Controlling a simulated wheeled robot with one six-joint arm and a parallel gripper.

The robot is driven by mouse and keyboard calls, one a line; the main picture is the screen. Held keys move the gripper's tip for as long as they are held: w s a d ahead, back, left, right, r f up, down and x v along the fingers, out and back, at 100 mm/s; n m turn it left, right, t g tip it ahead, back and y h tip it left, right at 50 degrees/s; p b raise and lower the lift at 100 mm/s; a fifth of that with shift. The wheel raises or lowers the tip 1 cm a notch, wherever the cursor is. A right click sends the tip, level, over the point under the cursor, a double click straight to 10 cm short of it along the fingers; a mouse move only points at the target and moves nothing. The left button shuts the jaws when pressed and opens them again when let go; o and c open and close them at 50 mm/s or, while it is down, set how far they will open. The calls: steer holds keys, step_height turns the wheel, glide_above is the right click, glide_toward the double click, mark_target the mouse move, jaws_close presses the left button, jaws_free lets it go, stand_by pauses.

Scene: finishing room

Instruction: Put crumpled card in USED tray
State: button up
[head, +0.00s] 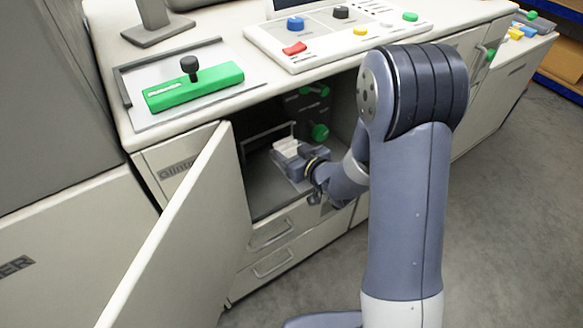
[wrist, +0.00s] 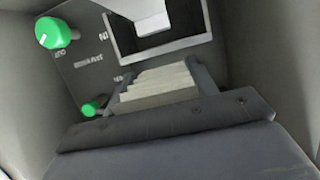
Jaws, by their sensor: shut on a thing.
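The crumpled card (wrist: 160,84) is a pale, ridged, folded piece. In the wrist view it sits between the two grey fingers of my gripper (wrist: 162,76), which are shut on it. In the head view the card (head: 287,149) shows as a small whitish piece at my gripper (head: 290,160), inside the open cupboard below the counter. I cannot make out a tray marked USED in either view.
The open cupboard door (head: 185,235) stands left of my arm. The counter (head: 215,35) overhangs the cupboard; drawers (head: 285,248) are below. Floor at right is clear.

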step_height(320, 180, down, 5)
steer(key=shift+f+b, duration=0.15)
steer(key=shift+b, duration=0.2)
steer(key=shift+f, duration=0.3)
steer(key=shift+f+b, duration=0.3)
steer(key=shift+b, duration=0.15)
steer(key=o, duration=1)
steer(key=shift+r, duration=0.1)
steer(key=shift+p, duration=0.6)
